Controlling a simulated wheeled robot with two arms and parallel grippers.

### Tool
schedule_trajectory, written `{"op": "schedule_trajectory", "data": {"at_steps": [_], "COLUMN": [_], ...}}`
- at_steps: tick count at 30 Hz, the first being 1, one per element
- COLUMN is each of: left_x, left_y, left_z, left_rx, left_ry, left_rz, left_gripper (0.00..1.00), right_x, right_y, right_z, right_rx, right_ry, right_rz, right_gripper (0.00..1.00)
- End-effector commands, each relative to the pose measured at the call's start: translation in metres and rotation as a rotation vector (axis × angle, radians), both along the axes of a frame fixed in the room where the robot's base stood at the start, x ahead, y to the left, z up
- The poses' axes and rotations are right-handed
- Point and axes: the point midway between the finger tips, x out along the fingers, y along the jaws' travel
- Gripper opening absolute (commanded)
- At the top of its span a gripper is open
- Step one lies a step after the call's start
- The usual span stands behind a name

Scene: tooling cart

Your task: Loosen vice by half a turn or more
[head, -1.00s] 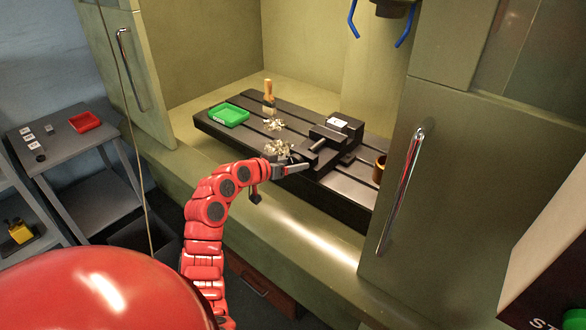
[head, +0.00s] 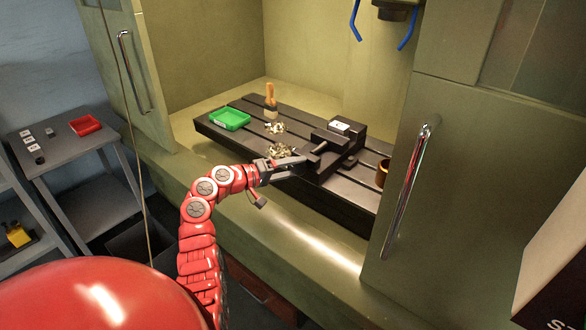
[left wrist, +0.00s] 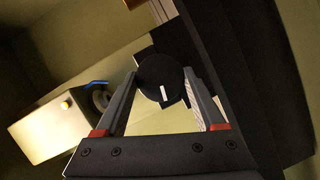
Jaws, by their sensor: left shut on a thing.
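The dark vice (head: 338,142) stands on the slotted black machine table, with a white label on its top. Its screw end points toward my left gripper (head: 301,161), which reaches in from the left at the table's front edge. In the left wrist view, a round black knob (left wrist: 158,72) with a white mark sits between the two fingers of my left gripper (left wrist: 161,84). The fingers are shut on this knob, one on each side. My right gripper is in neither view.
Metal chips (head: 279,150) lie on the table close behind my left gripper. A green tray (head: 230,119) and a brush (head: 271,100) are farther back. A brown cup (head: 383,172) stands right of the vice. Cabinet doors with long handles (head: 405,190) flank the opening.

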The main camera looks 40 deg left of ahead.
Motion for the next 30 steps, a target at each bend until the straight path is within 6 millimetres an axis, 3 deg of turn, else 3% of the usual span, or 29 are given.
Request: {"op": "schedule_trajectory", "data": {"at_steps": [30], "left_x": [-0.0002], "left_y": [-0.0029], "left_z": [-0.0074], "left_rx": [-0.965], "left_ry": [0.082], "left_rz": [-0.004], "left_gripper": [0.15], "right_x": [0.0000], "right_y": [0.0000], "right_z": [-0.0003], "right_rx": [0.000], "right_ry": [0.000], "right_rz": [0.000], "right_gripper": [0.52]}}
